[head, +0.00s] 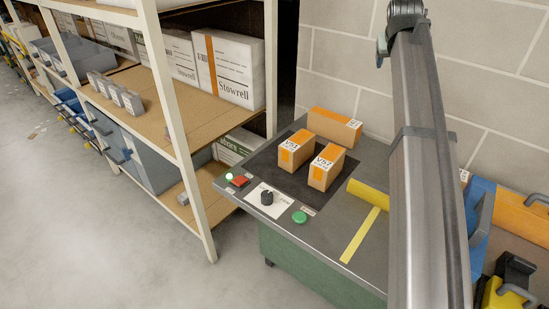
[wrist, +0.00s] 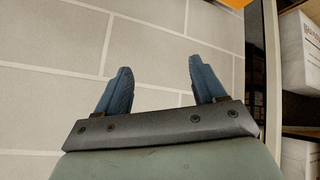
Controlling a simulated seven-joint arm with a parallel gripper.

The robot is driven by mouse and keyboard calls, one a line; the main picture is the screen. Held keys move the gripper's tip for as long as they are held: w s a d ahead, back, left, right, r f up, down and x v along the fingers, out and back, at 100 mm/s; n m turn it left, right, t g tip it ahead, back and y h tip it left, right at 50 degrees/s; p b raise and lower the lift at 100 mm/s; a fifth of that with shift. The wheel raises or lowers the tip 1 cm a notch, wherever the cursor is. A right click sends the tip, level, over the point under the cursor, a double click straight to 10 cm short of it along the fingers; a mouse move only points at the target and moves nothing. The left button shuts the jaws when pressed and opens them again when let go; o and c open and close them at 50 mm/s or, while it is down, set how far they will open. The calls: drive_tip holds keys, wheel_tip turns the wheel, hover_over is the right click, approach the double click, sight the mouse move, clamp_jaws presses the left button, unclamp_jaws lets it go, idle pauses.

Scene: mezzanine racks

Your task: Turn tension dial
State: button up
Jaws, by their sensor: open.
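The tension dial is a small black knob (head: 266,198) on a white plate (head: 255,204) at the front left corner of a grey-topped bench (head: 318,225) in the head view. My gripper (wrist: 160,85) shows in the wrist view with its two blue fingers spread wide apart and nothing between them. It faces a pale block wall, and the dial is not in that view. In the head view my gripper is out of sight, so its distance from the dial cannot be told.
Beside the dial are a red button (head: 239,181) and a green button (head: 299,217). Several small cartons (head: 326,166) stand on the bench's dark mat behind it. Yellow strips (head: 360,236) lie to the right. A tall shelf rack (head: 172,120) with boxes stands at the left.

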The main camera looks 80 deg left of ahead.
drive_tip(key=s+d+f+n+g+h, duration=0.1)
drive_tip(key=s+f+n, duration=0.2)
drive_tip(key=s+f, duration=0.45)
drive_tip(key=s+d+f+n+g+h, duration=0.1)
drive_tip(key=s+f+n+g+h, duration=0.3)
drive_tip(key=s, duration=0.7)
drive_tip(key=n+h, duration=0.2)
drive_tip(key=n, duration=0.4)
hover_over(267, 194)
wheel_tip(267, 194, down, 16)
drive_tip(key=r, duration=0.1)
drive_tip(key=shift+t, duration=0.3)
wheel_tip(267, 194, down, 13)
drive_tip(key=shift+f, duration=0.15)
drive_tip(key=c, duration=1.1)
